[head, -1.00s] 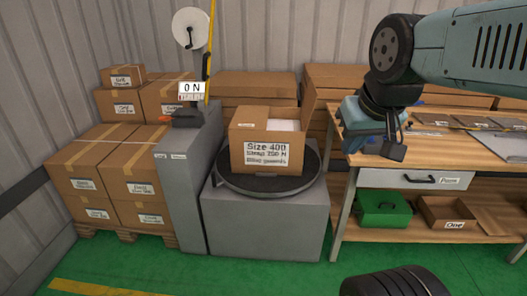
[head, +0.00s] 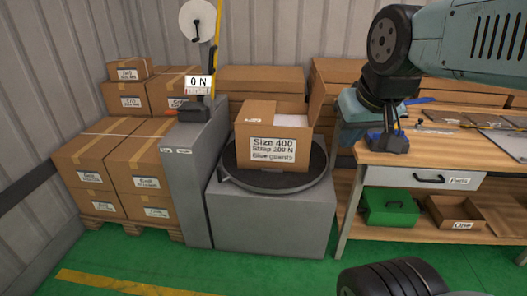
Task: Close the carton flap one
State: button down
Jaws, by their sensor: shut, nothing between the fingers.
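An open brown carton (head: 272,142) with a printed "Size 400" label sits on a dark round turntable (head: 236,181) on a grey block. White contents show at its open top. My gripper (head: 394,146) hangs to the right of the carton, in front of the workbench edge. It is shut and empty, apart from the carton.
A grey pedestal with a "0 N" display (head: 199,85) and a tape reel (head: 197,21) stands left of the carton. Stacked boxes (head: 88,152) are further left. A workbench (head: 440,154) with a drawer, a green case (head: 390,207) and an open box (head: 455,213) is on the right.

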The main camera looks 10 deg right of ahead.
aim_at(319, 91)
jog(key=z, duration=0.5)
jog(key=i, duration=1.35)
jog(key=u, duration=0.55)
